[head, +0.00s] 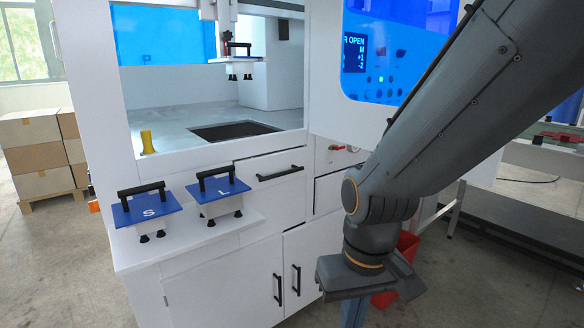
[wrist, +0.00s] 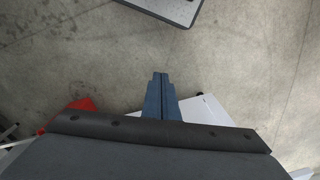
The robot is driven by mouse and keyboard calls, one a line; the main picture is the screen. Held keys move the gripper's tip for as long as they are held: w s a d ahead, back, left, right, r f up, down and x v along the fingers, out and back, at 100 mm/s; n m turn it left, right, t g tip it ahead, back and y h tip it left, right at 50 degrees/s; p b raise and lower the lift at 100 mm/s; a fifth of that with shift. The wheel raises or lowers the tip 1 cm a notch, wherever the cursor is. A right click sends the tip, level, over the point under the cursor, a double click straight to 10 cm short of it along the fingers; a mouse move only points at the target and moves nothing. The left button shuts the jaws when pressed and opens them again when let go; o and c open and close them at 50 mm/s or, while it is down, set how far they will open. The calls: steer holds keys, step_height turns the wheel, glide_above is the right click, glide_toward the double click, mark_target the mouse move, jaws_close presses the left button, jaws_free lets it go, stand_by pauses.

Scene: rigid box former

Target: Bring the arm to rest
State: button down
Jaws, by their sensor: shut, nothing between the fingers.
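My gripper shows in the wrist view (wrist: 160,76) with its two dark blue-grey fingers pressed together and nothing between them. It points down over bare concrete floor. In the head view the gripper (head: 355,312) hangs at the lower right, in front of the white machine cabinet, its fingertips cut off by the bottom edge of the picture. My arm comes in from the upper right and bends down at the wrist. The gripper touches nothing that I can see.
A white machine (head: 222,285) with drawers and doors stands left of my arm. Blue plates marked S (head: 150,206) and L (head: 218,189), with black handles, sit on its ledge. A red bin (head: 408,243) stands behind my wrist. Stacked boxes (head: 38,158) are far left.

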steer(key=s+d+r+m+p, duration=0.2)
steer(key=d+r+p, duration=0.7)
steer(key=r+p, duration=0.2)
steer(key=shift+d+r+m+h+p, duration=0.2)
steer(key=shift+m+h+p, duration=0.1)
steer(key=shift+p, duration=0.6)
steer(key=c, duration=2.3)
jaws_free()
steer(key=shift+s+d, duration=0.1)
steer(key=shift+s, duration=0.05)
steer(key=o, duration=0.5)
steer(key=shift+o, duration=0.2)
